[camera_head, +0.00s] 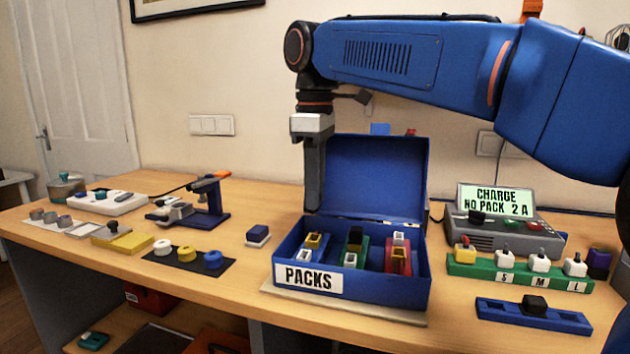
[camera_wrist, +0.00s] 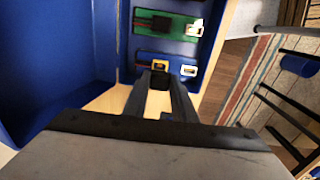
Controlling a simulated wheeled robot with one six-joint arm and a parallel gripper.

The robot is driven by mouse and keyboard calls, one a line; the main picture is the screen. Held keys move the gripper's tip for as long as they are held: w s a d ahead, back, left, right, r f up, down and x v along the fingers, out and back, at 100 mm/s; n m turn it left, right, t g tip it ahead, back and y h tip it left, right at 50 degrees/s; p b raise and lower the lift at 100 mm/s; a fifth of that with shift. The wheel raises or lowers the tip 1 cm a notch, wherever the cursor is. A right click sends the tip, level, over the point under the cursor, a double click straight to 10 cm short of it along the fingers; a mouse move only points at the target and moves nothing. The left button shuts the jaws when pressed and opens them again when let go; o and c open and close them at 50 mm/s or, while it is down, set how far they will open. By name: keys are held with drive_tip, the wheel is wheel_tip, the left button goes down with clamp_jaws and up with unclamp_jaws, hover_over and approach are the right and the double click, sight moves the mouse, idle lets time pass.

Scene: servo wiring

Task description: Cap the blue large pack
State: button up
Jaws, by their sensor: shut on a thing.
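The blue pack (camera_head: 310,258) lies in the left part of the blue PACKS box, low in contrast against the box. It has a yellow connector (camera_head: 313,240) and a white connector (camera_head: 350,260) shows nearby. In the wrist view the yellow connector (camera_wrist: 160,65) and a white connector (camera_wrist: 188,70) sit on blue. My gripper (camera_head: 313,208) points down over the left rear of the box. In the wrist view my gripper (camera_wrist: 160,95) is shut on a small black cap (camera_wrist: 159,80), close to the yellow connector. Whether they touch cannot be told.
The PACKS box (camera_head: 390,291) has its lid (camera_head: 375,175) raised behind. A green pack (camera_wrist: 178,28) bears a black cap; a red pack (camera_head: 398,262) lies right. A blue rail (camera_head: 505,310) with a black block, a green rack (camera_head: 470,270) and a charger (camera_head: 495,235) stand right.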

drive_tip(key=shift+f, duration=1.75)
drive_tip(key=shift+f, duration=1.35)
idle(0.3)
drive_tip(key=o, duration=1.1)
wheel_tip(320, 180, up, 17)
drive_tip(key=shift+r, duration=0.2)
drive_tip(key=shift+s, duration=0.1)
